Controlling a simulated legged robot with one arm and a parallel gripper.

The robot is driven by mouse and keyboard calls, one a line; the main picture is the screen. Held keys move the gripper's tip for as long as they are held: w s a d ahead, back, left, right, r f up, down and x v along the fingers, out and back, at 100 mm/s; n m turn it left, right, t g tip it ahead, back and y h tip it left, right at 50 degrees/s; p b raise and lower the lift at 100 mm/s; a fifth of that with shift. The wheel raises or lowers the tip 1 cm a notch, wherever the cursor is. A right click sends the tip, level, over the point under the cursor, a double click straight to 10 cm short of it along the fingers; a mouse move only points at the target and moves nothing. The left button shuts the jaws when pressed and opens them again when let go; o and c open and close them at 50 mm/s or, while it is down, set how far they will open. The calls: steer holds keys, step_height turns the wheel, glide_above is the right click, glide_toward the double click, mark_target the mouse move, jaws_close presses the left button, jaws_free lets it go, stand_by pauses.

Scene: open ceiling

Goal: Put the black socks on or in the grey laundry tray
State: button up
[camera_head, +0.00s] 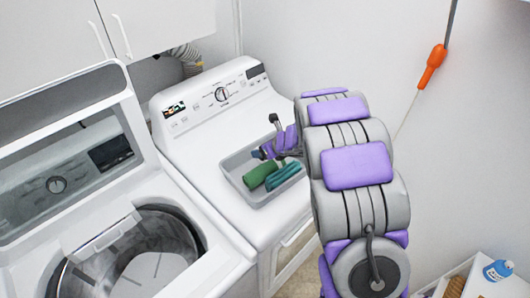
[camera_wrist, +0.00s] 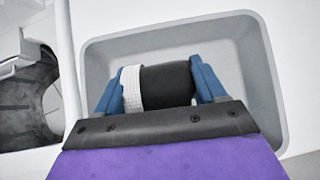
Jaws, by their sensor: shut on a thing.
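The black socks (camera_wrist: 168,86), a dark roll with a white band at its left end, sit between the blue fingers of my gripper (camera_wrist: 160,82) in the wrist view. My gripper is shut on them. The grey laundry tray (camera_wrist: 268,110) spreads out beneath the gripper in that view, and the socks lie within its outline. In the head view the tray (camera_head: 241,163) rests on top of the dryer, with my gripper (camera_head: 262,153) over its far part. I cannot tell whether the socks touch the tray floor. The socks are not clearly visible in the head view.
A green rolled item (camera_head: 261,174) and a teal one (camera_head: 284,177) lie in the near part of the tray. The white dryer (camera_head: 195,148) stands beside an open top-loading washer (camera_head: 155,250). A wall is behind the dryer. Cabinets (camera_head: 150,25) hang above.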

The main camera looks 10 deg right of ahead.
mark_target(267, 162)
steer(key=shift+w+d, duration=0.4)
steer(key=shift+d, duration=0.2)
step_height(267, 162, down, 3)
steer(key=shift+d+f+b, duration=0.1)
steer(key=shift+f+b, duration=0.1)
steer(key=shift+b, duration=0.25)
steer(key=shift+f, duration=0.15)
steer(key=shift+a, duration=0.35)
steer(key=shift+d+f+b, duration=0.25)
steer(key=shift+f+b, duration=0.15)
steer(key=shift+b, duration=0.2)
steer(key=shift+f, duration=0.1)
steer(key=o, duration=1.1)
steer(key=shift+a, duration=0.15)
steer(key=shift+c, duration=0.2)
